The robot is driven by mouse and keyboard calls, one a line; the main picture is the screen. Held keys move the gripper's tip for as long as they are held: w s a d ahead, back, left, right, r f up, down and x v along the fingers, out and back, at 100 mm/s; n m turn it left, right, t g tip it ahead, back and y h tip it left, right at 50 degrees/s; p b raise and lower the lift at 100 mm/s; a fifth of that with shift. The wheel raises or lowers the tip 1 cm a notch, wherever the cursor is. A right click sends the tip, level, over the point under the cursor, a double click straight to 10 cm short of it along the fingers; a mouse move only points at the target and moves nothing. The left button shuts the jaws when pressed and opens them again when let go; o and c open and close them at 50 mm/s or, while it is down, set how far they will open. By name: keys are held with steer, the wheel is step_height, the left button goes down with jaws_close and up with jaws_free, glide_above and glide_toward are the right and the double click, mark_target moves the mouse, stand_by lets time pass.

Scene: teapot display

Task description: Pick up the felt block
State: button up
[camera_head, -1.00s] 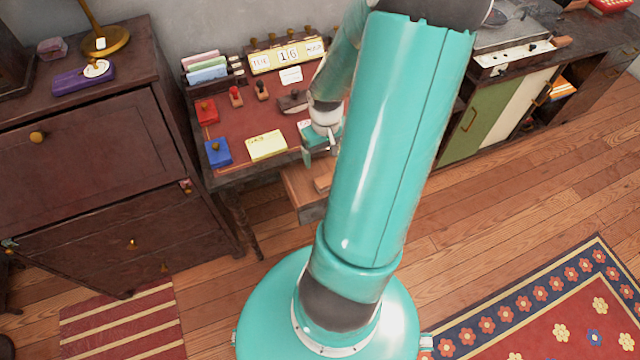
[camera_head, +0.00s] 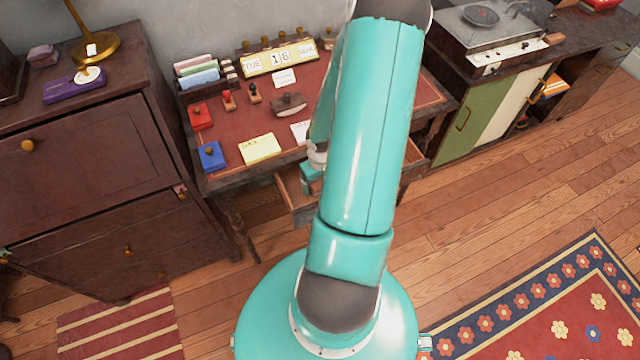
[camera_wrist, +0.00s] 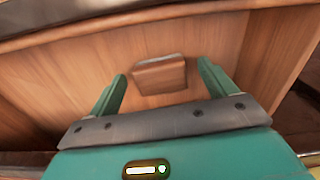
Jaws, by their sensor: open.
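A small brown block (camera_wrist: 160,76) with a pale strip along its top edge lies on the wooden floor of the open desk drawer (camera_head: 291,194). I take it to be the felt block; its felt face is not clear. In the wrist view my gripper (camera_wrist: 161,71) is open and empty. Its two teal fingers stand apart, one left and one right of the block, without visible contact. In the head view my gripper (camera_head: 311,174) is low at the drawer, partly behind my arm, and the block is hidden.
The drawer's wooden wall (camera_wrist: 60,75) runs close around my fingers. Above it, the desk (camera_head: 235,120) holds a yellow note (camera_head: 260,149), a blue block (camera_head: 212,156), a red block (camera_head: 200,116), stamps and a rocker blotter (camera_head: 289,104). A dark cabinet (camera_head: 80,165) stands at left.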

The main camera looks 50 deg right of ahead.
mark_target(321, 184)
steer(key=c, duration=1.1)
steer(key=shift+r, duration=0.45)
step_height(321, 184, up, 2)
steer(key=shift+d+r, duration=0.1)
steer(key=shift+r, duration=0.1)
steer(key=s+d+r, duration=0.3)
steer(key=s+r, duration=0.6)
steer(key=s, duration=0.4)
steer(key=shift+s+r, duration=0.3)
steer(key=shift+r, duration=0.05)
